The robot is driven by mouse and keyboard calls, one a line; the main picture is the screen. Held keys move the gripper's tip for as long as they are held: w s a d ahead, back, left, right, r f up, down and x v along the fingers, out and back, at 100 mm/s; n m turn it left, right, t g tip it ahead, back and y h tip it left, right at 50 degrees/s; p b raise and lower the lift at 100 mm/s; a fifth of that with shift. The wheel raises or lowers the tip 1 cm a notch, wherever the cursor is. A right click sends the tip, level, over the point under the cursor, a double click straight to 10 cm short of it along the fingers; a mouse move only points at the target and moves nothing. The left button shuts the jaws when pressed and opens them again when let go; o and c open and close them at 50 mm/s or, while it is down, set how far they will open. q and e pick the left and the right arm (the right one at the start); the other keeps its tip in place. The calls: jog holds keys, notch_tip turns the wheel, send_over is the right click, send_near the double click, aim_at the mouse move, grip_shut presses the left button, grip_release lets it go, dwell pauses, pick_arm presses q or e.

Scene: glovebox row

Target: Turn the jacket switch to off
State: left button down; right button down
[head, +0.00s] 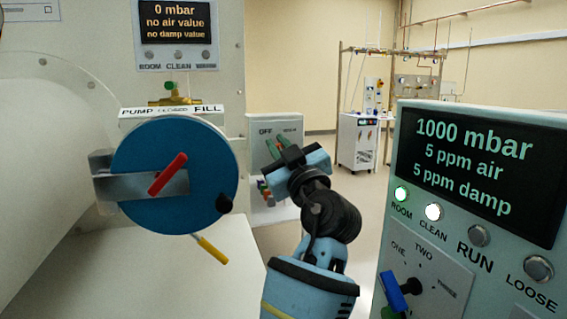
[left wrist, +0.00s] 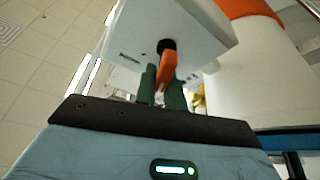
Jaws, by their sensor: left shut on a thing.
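The jacket switch is a pale box (head: 288,125) marked OFF at its left, with a second label at its right too small to read. Its orange handle (left wrist: 167,62) shows in the left wrist view, on a dark hub under the box (left wrist: 205,30). My left gripper (head: 275,147) is in front of the box in the head view. Its green fingers (left wrist: 162,84) are shut on the orange handle, one on each side. The gripper hides the handle in the head view, so I cannot tell which label it points to. My right gripper is not in view.
A blue round door (head: 205,150) with a red lever (head: 167,174) stands at the left, close to my left gripper. A control panel (head: 470,245) with a blue knob (head: 392,290) fills the right.

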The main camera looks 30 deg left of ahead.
pick_arm(q)
jog(key=shift+s+f+n+g+b, duration=0.1)
jog(key=shift+n+g+b, duration=0.2)
jog(key=shift+n+b, duration=0.55)
jog(key=shift+a+n+b, duration=0.1)
jog(key=shift+n+b, duration=0.25)
jog(key=shift+b, duration=0.15)
jog(key=c, duration=1.6)
grip_release()
jog(key=shift+o, duration=0.6)
jog(key=shift+a, duration=0.1)
